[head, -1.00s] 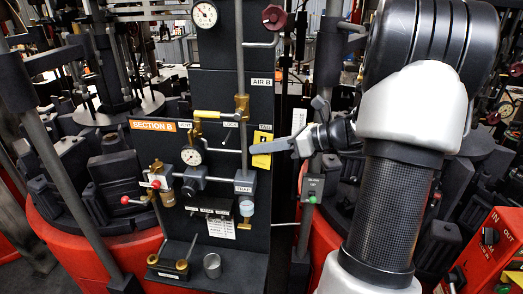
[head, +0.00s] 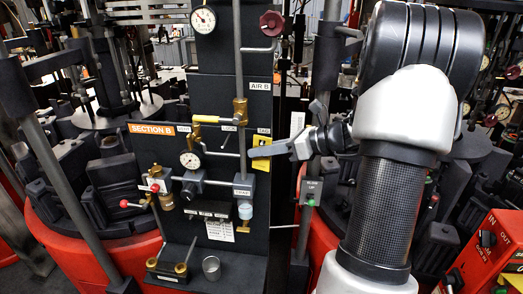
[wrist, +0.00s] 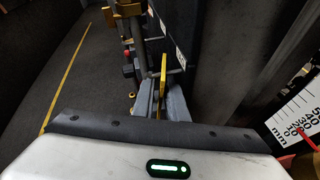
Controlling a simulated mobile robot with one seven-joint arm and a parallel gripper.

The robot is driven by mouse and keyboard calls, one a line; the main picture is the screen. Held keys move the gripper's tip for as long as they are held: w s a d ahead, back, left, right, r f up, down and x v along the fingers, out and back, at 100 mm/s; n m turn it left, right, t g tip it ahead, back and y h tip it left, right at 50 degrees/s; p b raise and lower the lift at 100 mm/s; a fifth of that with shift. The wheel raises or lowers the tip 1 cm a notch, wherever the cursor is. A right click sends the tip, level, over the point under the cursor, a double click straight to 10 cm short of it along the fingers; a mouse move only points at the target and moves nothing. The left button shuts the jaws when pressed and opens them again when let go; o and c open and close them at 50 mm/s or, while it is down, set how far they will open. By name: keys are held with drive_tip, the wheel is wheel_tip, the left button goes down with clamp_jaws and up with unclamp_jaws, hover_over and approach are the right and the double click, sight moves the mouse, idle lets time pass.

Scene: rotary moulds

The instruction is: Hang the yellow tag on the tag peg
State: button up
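The yellow tag (head: 262,164) is upright at the right edge of the dark panel, just below the small "TAG" label (head: 263,131). My gripper (head: 276,149) reaches it from the right in the head view, with a grey finger across the tag's face. In the wrist view the tag (wrist: 163,72) shows edge-on between the two fingers (wrist: 161,104), which are closed on it. A short grey pin, seemingly the tag peg (wrist: 177,71), sticks out from the panel beside the tag. I cannot tell whether it passes through the tag's hole.
The panel (head: 230,100) carries a gauge (head: 190,160), a yellow-handled valve (head: 205,119) and pipes left of the tag. A grey post with a green-button box (head: 311,190) stands close by on the right. A metal cup (head: 211,267) sits on the ledge below.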

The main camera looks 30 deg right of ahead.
drive_tip(key=shift+o, duration=1)
drive_tip(key=b+v, duration=0.1)
drive_tip(key=v, duration=1.6)
drive_tip(key=shift+s, duration=0.25)
